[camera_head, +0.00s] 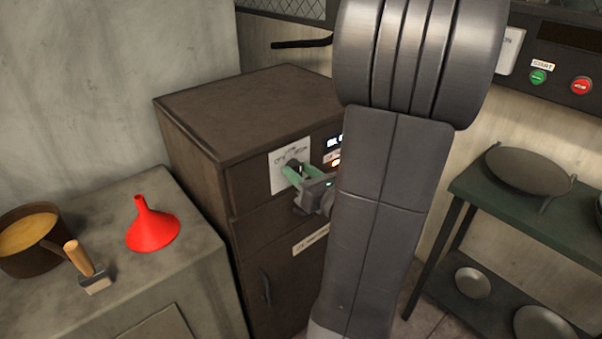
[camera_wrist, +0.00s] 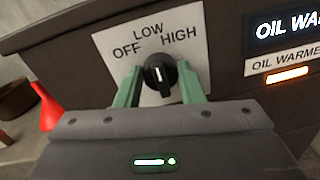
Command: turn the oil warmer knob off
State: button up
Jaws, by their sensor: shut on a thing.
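The oil warmer knob (camera_wrist: 159,74) is black and round with a white mark. It sits on a white plate (camera_wrist: 110,45) marked OFF, LOW and HIGH. Its mark points up, roughly toward LOW. My gripper (camera_wrist: 158,84) has its green fingers on either side of the knob and is shut on it. In the head view my gripper (camera_head: 298,172) reaches the plate (camera_head: 278,179) on the front of the brown oil warmer cabinet (camera_head: 230,100). The fingers hide part of the knob there, and my arm covers the cabinet's right side.
An orange light (camera_wrist: 287,76) glows under the oil warmer label. A counter on the left holds a red funnel (camera_head: 152,228), a brown pot (camera_head: 25,240) and a wooden-handled tool (camera_head: 85,265). A green-topped shelf (camera_head: 540,225) with a pan (camera_head: 528,168) stands at right.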

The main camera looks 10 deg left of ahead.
jog(key=shift+f, duration=0.15)
jog(key=n+b, duration=0.4)
jog(key=shift+f, duration=0.15)
jog(key=n+b, duration=0.3)
jog(key=b, duration=0.1)
jog(key=shift+s+n, duration=0.1)
jog(key=shift+n, duration=0.3)
jog(key=shift+n+y+b, duration=0.3)
jog(key=shift+n+b, duration=0.2)
jog(key=shift+b, duration=0.1)
jog(key=shift+r, duration=0.2)
jog(key=o, duration=1)
jog(key=p+v, duration=0.1)
jog(key=v, duration=1.2)
jog(key=shift+s+d, duration=0.25)
